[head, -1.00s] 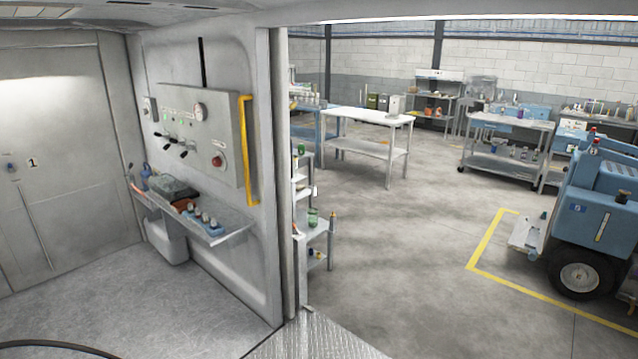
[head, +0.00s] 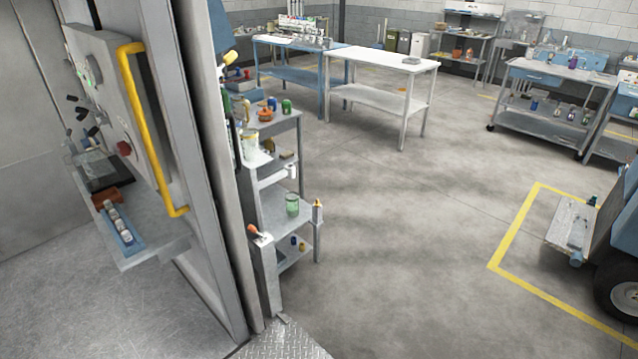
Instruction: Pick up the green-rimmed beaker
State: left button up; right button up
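A greenish, see-through beaker (head: 292,206) stands upright on a lower grey shelf of the stand just beyond the doorway. It looks green all over, and its rim is too small to make out clearly. A paler container (head: 250,146) stands higher on the same stand, close to the door frame; I cannot tell its rim colour for sure. Neither of my grippers is in view.
The doorway edge (head: 205,180) with its wall panel and yellow handle (head: 150,130) stands close on the left. A white table (head: 385,62) is beyond the stand. Open concrete floor (head: 410,240) lies right of the stand, with a blue wheeled machine (head: 615,240) at the far right.

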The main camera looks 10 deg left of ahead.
aim_at(292, 198)
jog(key=i+l, duration=0.15)
jog(key=i, duration=0.3)
jog(key=i+l, duration=0.15)
jog(key=i, duration=0.3)
jog(key=i+l, duration=0.2)
jog(key=i, duration=0.25)
jog(key=i+l, duration=0.15)
jog(key=i, duration=0.3)
